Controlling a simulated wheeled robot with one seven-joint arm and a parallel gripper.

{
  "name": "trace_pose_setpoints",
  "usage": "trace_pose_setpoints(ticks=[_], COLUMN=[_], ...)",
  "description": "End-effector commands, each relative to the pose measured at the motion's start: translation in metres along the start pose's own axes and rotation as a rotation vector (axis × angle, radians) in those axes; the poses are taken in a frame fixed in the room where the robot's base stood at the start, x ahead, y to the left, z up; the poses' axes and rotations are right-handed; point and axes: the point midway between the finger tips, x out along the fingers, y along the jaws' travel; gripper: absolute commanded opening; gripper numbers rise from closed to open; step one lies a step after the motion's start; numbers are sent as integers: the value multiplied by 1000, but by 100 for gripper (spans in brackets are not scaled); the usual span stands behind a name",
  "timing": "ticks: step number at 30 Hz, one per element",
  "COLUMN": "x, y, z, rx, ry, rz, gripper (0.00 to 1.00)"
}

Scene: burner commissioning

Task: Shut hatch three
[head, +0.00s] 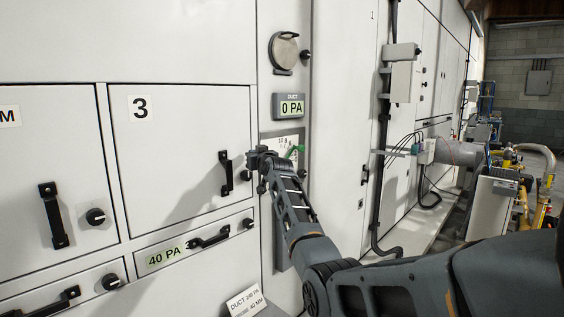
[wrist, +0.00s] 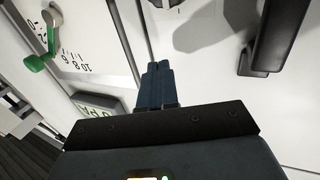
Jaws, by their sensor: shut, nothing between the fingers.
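Hatch three (head: 170,150) is a white square door marked with a black 3, left of centre in the head view. It looks flush in its frame, with a thin dark gap around it. Its black bar handle (head: 226,174) is upright near the right edge; a black handle also shows in the wrist view (wrist: 280,38). A dark knob (head: 246,178) sits right of the handle, partly hidden by my gripper. My gripper (head: 256,158) is shut and empty, just right of the handle and apart from it. Its closed fingers show in the wrist view (wrist: 157,85).
A scale panel with a green lever (head: 294,151) is close right of my gripper; the lever also shows in the wrist view (wrist: 40,60). A duct display (head: 289,106) reads 0 PA. A drawer (head: 195,245) labelled 40 PA lies below the hatch. Pipes and equipment stand far right.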

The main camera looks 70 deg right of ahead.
Motion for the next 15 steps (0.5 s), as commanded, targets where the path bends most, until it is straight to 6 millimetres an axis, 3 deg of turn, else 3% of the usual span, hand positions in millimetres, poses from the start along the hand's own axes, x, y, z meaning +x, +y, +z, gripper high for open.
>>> trace_pose_setpoints(ticks=[8,15], x=[-21,-50], y=[9,22], z=[4,4], rx=[2,1], ry=[-3,-3], rz=[3,5], gripper=[0,0])
